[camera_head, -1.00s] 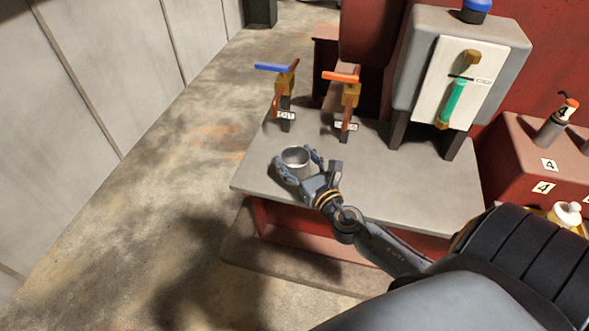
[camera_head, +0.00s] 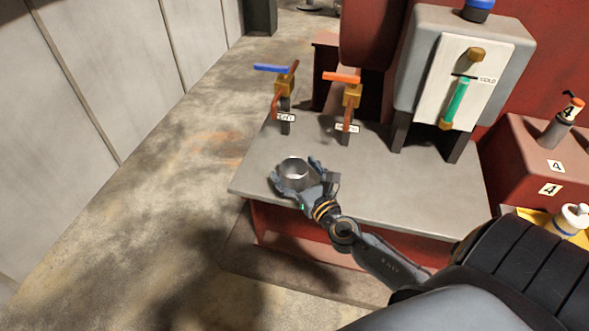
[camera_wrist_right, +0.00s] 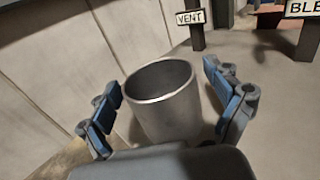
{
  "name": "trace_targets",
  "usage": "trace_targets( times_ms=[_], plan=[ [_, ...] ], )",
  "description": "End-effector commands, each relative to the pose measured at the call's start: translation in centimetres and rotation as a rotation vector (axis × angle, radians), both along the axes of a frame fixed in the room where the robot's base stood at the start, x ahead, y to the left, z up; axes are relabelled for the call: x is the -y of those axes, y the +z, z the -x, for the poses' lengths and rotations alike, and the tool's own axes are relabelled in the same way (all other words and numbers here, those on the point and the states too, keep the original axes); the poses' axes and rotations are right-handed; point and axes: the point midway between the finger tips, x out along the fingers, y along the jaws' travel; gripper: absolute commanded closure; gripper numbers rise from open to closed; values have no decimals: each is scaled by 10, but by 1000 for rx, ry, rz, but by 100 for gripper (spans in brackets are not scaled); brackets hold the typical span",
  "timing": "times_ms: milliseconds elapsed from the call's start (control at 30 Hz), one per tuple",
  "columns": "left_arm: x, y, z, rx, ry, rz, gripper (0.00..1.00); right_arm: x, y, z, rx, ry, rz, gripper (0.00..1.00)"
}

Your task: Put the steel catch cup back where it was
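The steel catch cup (camera_head: 293,172) is upright near the front left corner of the grey bench top (camera_head: 400,190). It seems to stand on the bench, but its base is hidden. My right gripper (camera_head: 295,178) is around the cup from the front. In the right wrist view the cup (camera_wrist_right: 165,105) sits between the two fingers of my right gripper (camera_wrist_right: 168,103), with a gap on each side, so the gripper looks open. My left gripper is not in view.
Behind the cup stand a blue-handled valve (camera_head: 284,90) and an orange-handled valve (camera_head: 350,95). A grey gauge box on legs (camera_head: 425,60) stands at the back right. A red box (camera_head: 535,160) with a bottle is farther right. The bench's front middle is clear.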

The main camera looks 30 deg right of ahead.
Motion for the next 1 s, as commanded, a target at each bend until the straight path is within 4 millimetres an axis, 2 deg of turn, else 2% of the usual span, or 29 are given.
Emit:
trace_targets(
  times_ms=[267, 367, 800, 1000],
  plan=[
    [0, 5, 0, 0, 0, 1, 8, 0, 6, 0, 0, 0, 0, 9],
    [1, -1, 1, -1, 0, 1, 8, -1, 0, 13, -3, 1, 0, 9],
    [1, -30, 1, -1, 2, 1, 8, -7, -1, 96, -2, 0, 1, 9],
    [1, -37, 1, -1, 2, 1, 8, -9, 1, 116, -1, 1, 1, 9]
  ],
)
